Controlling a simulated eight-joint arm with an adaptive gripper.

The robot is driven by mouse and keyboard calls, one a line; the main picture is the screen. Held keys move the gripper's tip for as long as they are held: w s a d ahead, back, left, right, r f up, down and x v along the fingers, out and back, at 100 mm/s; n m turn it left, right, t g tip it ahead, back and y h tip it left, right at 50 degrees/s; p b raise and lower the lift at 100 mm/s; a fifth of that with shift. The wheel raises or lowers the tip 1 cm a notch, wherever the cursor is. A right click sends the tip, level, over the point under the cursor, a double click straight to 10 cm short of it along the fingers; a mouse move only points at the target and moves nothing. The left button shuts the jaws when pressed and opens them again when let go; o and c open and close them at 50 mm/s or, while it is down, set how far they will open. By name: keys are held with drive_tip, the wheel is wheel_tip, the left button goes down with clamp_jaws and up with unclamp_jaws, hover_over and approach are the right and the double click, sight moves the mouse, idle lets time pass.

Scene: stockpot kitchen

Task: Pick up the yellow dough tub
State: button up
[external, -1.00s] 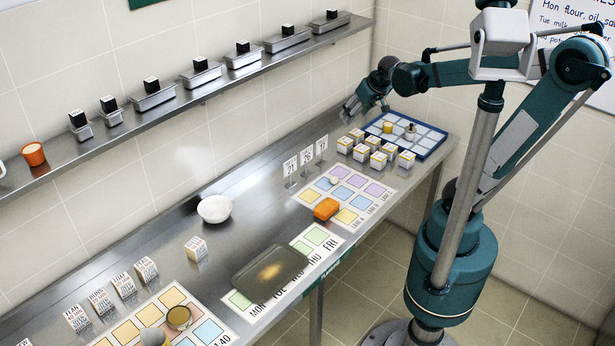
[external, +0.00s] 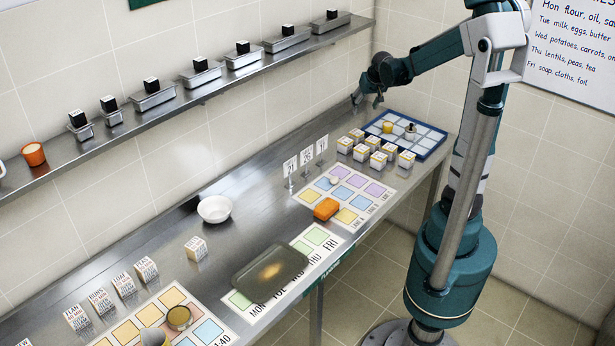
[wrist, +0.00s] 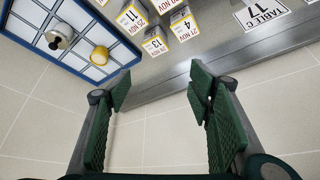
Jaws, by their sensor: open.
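A small yellow tub (external: 388,127) stands in the blue-rimmed compartment tray (external: 432,152) at the far right end of the counter. The yellow tub also shows in the wrist view (wrist: 100,55), at the upper left, next to a white, dark-topped container (wrist: 60,37). My gripper (external: 366,99) is above the back edge of the counter, up and to the left of the tray. In the wrist view my gripper (wrist: 160,88) has its green-padded fingers spread with nothing between them. The tub is outside the fingers, to their left.
Several labelled white-and-yellow boxes (external: 378,160) stand just in front of the tray. Standing number cards (external: 306,158) are left of them. A coloured mat (external: 380,192) bears an orange block (external: 326,209). A white bowl (external: 215,209) is further left. A wall shelf (external: 215,85) runs behind the counter.

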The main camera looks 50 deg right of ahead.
drive_tip(key=w+d+f+m+g, duration=0.1)
drive_tip(key=d+f, duration=0.3)
drive_tip(key=d, duration=0.2)
drive_tip(key=d+f+m, duration=0.1)
drive_tip(key=d+f, duration=0.2)
drive_tip(key=d, duration=0.3)
drive_tip(key=m+g, duration=0.1)
drive_tip(key=m, duration=0.1)
hover_over(388, 124)
drive_tip(key=s+a, duration=0.2)
wheel_tip(388, 124, down, 8)
drive_tip(key=shift+w+a+f+h+b, duration=0.15)
drive_tip(key=shift+w+a+h+b, duration=0.05)
drive_tip(key=shift+h+b, duration=0.25)
drive_tip(key=shift+x, duration=1.3)
drive_tip(key=shift+b+x, duration=0.3)
drive_tip(key=shift+x, duration=2.3)
drive_tip(key=shift+c, duration=0.5)
drive_tip(key=c, duration=0.9)
